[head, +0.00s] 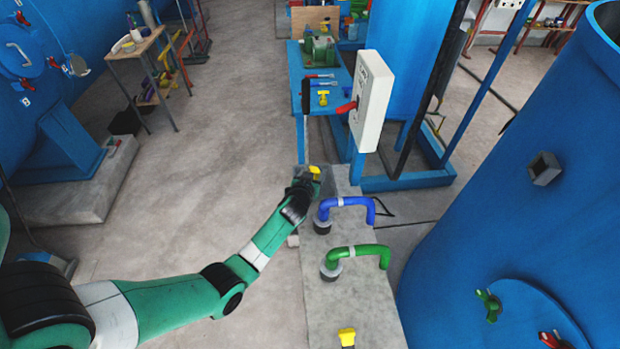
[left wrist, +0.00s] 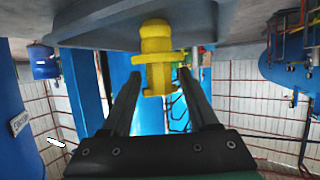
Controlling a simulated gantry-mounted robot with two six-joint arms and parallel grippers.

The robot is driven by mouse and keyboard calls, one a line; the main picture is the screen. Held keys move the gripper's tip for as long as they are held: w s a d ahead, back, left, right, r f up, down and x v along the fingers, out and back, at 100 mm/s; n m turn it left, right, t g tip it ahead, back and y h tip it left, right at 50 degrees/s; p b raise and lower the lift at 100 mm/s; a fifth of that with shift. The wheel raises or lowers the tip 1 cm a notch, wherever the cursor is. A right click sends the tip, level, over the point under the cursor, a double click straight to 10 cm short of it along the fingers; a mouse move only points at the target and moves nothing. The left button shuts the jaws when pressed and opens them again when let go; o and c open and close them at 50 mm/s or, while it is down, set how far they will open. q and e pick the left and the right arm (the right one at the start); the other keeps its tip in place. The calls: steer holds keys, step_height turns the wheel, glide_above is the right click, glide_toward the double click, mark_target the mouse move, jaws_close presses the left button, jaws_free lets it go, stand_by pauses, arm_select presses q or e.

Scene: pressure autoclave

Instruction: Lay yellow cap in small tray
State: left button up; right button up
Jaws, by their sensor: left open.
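A yellow cap (head: 315,170) shows at the far end of the long concrete plinth, right at the tip of my left gripper (head: 308,179). In the left wrist view the same yellow cap (left wrist: 157,55) is between the two dark fingers of my left gripper (left wrist: 160,74). The fingers are apart, with a visible gap on each side of the cap. The cap's upper end in that view meets a grey surface (left wrist: 100,30). I cannot make out the small tray for certain. My right gripper is not in view.
Blue (head: 345,202) and green (head: 358,251) bent pipes stand on the plinth (head: 350,295), close right of my left arm. Another yellow piece (head: 347,337) is at its near end. A white control box (head: 371,100) stands behind.

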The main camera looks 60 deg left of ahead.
arm_select(q)
steer(key=p+v, duration=0.3)
steer(key=v, duration=0.8)
steer(key=shift+p, duration=0.4)
steer(key=shift+d+r, duration=0.1)
steer(key=shift+d, duration=0.05)
steer(key=w+d+r+m+t+h, duration=0.1)
steer(key=w+d+r+t, duration=0.25)
steer(key=r, duration=0.75)
steer(key=w+d+r+m+t+h, duration=0.1)
steer(key=w+d+r+t, duration=0.3)
steer(key=r, duration=0.7)
steer(key=w+d+r+m+t, duration=0.15)
steer(key=w+d+r, duration=0.3)
steer(key=r, duration=0.65)
steer(key=s+d+r+m+t+h, duration=0.2)
steer(key=s+d+r+t+h, duration=0.1)
steer(key=r, duration=0.5)
steer(key=s+d+r+m+t+h, duration=0.2)
steer(key=s+d+r, duration=0.3)
steer(key=d+r, duration=0.3)
steer(key=s+d+r+m+t+h, duration=0.3)
steer(key=s+d+r+t+h, duration=0.1)
steer(key=r, duration=0.6)
steer(key=shift+s+d+r+h, duration=0.2)
steer(key=shift+s+d+h, duration=0.05)
steer(key=shift+d+h, duration=0.4)
